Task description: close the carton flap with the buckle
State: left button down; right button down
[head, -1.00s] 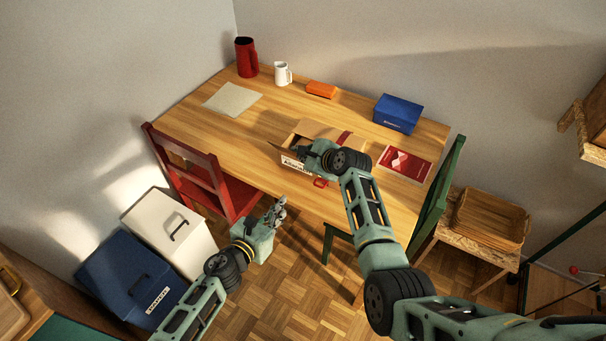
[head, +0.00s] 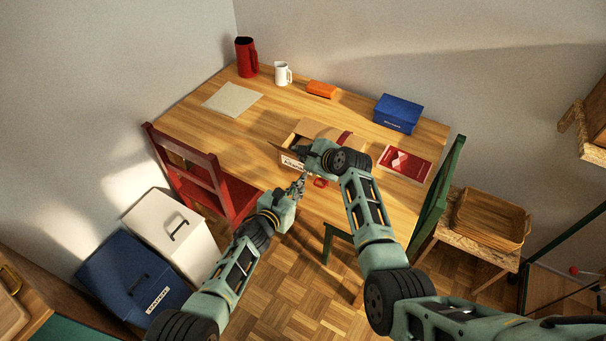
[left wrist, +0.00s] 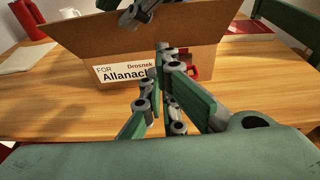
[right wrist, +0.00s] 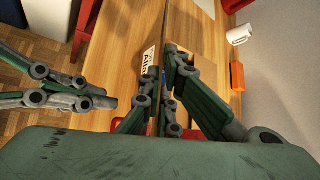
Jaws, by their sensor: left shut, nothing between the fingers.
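My left gripper (head: 301,179) is shut and empty, just in front of the carton, left of the buckle. My right gripper (right wrist: 162,65) is over the carton's front upper edge (left wrist: 140,12); its grip is unclear.
A red-and-white box or booklet (head: 405,164) and a blue box (head: 398,114) lie right of the carton. A red chair (head: 205,175) stands left of my left arm, a green chair (head: 437,200) at the right. The table's left middle is clear.

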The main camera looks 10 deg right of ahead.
pick_arm(q)
jog(key=w+r, duration=0.1)
jog(key=w+d+r, duration=0.1)
jog(key=shift+w+d, duration=0.25)
jog(key=shift+w, duration=0.05)
jog(key=shift+w+d+r, duration=0.35)
jog(key=shift+w+r, duration=0.1)
jog(key=shift+r, duration=0.1)
